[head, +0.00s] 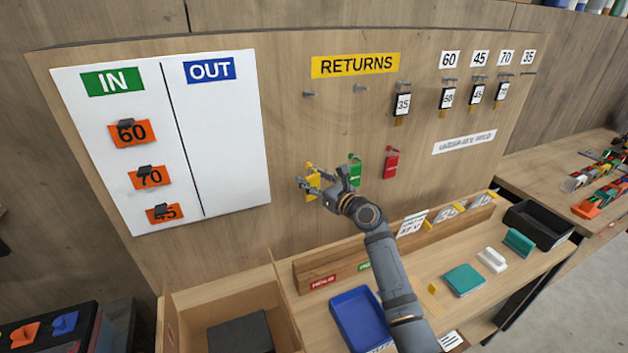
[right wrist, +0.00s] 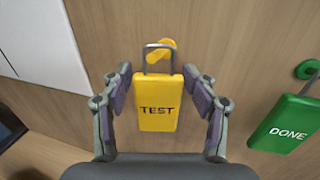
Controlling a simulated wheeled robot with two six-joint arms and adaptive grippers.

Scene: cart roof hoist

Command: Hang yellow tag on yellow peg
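The yellow tag (right wrist: 158,108), marked TEST, is upright against the wooden board. Its grey wire loop (right wrist: 147,55) is at the yellow peg (right wrist: 163,47) and appears to pass around it. My right gripper (right wrist: 158,85) has one finger on each side of the tag, with a gap at the left finger and little or none at the right, so it looks open. In the head view the yellow tag (head: 313,183) is partly hidden by my right gripper (head: 317,187). My left gripper is not in view.
A green DONE tag (right wrist: 287,124) hangs close on the right. A red tag (head: 391,163) hangs further right. The white IN/OUT panel (head: 230,130) is to the left. Below are a blue tray (head: 358,315) and a wooden box (head: 185,300).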

